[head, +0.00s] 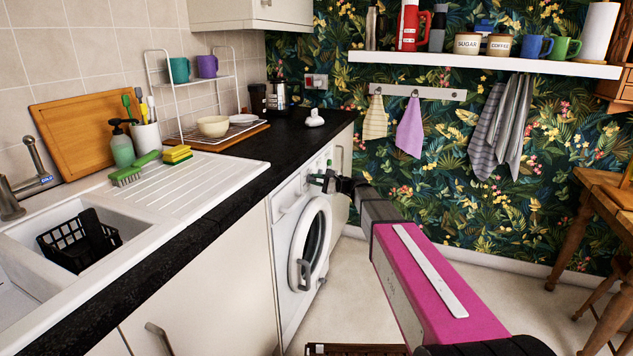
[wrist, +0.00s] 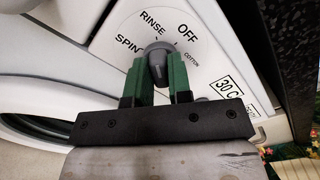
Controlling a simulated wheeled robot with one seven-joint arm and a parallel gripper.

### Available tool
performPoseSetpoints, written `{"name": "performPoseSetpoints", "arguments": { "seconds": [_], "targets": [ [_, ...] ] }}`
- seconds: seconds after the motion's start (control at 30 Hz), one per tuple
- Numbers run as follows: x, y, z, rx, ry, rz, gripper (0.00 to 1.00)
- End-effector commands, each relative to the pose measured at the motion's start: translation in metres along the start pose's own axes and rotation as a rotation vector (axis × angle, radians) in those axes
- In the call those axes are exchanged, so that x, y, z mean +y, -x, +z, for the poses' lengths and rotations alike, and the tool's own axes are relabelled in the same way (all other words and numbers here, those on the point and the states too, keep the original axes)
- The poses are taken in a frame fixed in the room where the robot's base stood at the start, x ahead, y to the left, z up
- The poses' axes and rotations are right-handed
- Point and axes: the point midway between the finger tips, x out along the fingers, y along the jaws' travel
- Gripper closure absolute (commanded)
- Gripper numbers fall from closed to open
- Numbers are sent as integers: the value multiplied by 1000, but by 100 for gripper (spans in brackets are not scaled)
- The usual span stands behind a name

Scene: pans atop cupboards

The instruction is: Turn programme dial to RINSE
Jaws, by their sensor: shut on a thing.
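The white washing machine (head: 284,242) stands under the black worktop. In the wrist view its grey programme dial (wrist: 158,64) sits on the white panel, with SPIN, RINSE, OFF and COTTON printed around it. The dial's ridge runs nearly upright in the picture, its upper end towards the space between RINSE and OFF; I cannot tell its exact setting. My gripper (wrist: 157,72) has its two green fingers closed on either side of the dial. In the head view my gripper (head: 328,181) is at the machine's upper front, and the dial is hidden there.
The machine's round door (head: 311,245) is below my gripper, with a handle on its front. The black worktop (head: 275,139) overhangs above. A dark brown crate or basket (head: 355,349) is on the floor at the bottom. A wooden table (head: 604,190) stands at the right.

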Motion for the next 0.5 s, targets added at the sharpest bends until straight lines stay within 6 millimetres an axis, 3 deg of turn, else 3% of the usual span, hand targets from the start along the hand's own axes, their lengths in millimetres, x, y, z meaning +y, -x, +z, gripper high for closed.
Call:
{"name": "performPoseSetpoints", "arguments": {
  "seconds": [0.17, 0.2, 0.27, 0.5],
  "targets": [
    [1, 1, 0, 2, 0, 2, 100],
    [1, 1, 0, 2, 0, 2, 71],
    [1, 1, 0, 1, -1, 2, 55],
    [0, 0, 0, 1, -1, 1, 55]
  ]
}}
